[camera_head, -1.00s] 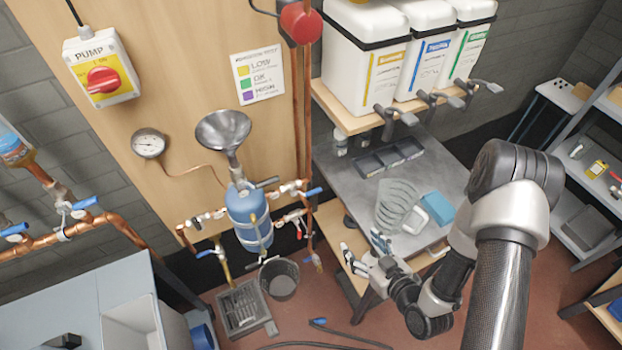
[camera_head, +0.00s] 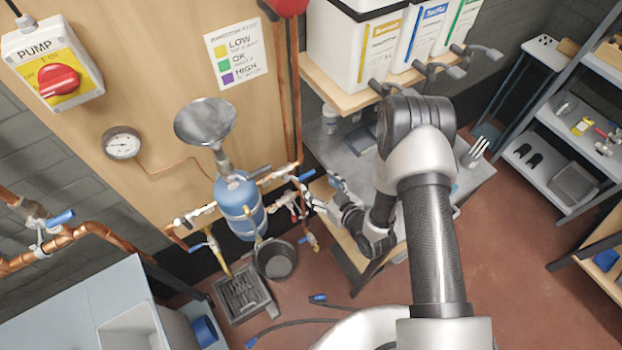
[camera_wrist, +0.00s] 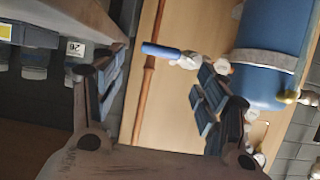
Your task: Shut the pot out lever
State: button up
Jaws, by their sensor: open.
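The pot (camera_head: 240,207) is a blue cylinder under a metal funnel, fixed on the wooden board; it also shows at the right of the wrist view (camera_wrist: 268,45). A blue-handled lever (camera_head: 306,175) sits on the pipework right of the pot. A blue lever (camera_wrist: 162,50) on a pale valve shows in the wrist view, pointing left and lying ahead between the fingers. No label shows which lever is the pot out one. My gripper (camera_head: 322,194) is open and empty, right of the pot and apart from the lever; its fingers also show in the wrist view (camera_wrist: 158,88).
Copper pipes (camera_head: 291,90) run down the board close to my gripper. A grey bench (camera_head: 345,155) and white containers (camera_head: 350,45) on a shelf stand to the right. A bucket (camera_head: 275,260) and a floor grate (camera_head: 243,293) lie below the pot.

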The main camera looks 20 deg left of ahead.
aim_at(309, 174)
jog(key=x, duration=0.6)
jog(key=shift+b, duration=0.35)
jog(key=shift+d, duration=0.1)
jog(key=shift+c, duration=0.3)
jog(key=c, duration=0.5)
jog(key=shift+w+r, duration=0.1)
jog(key=c, duration=0.8)
jog(key=shift+w+d, duration=0.1)
jog(key=shift+f+m+g+y+b, duration=0.85)
jog(key=shift+f+m+b, duration=0.95)
jog(key=shift+b, duration=0.9)
jog(key=shift+r, duration=0.25)
jog(key=shift+c, duration=0.2)
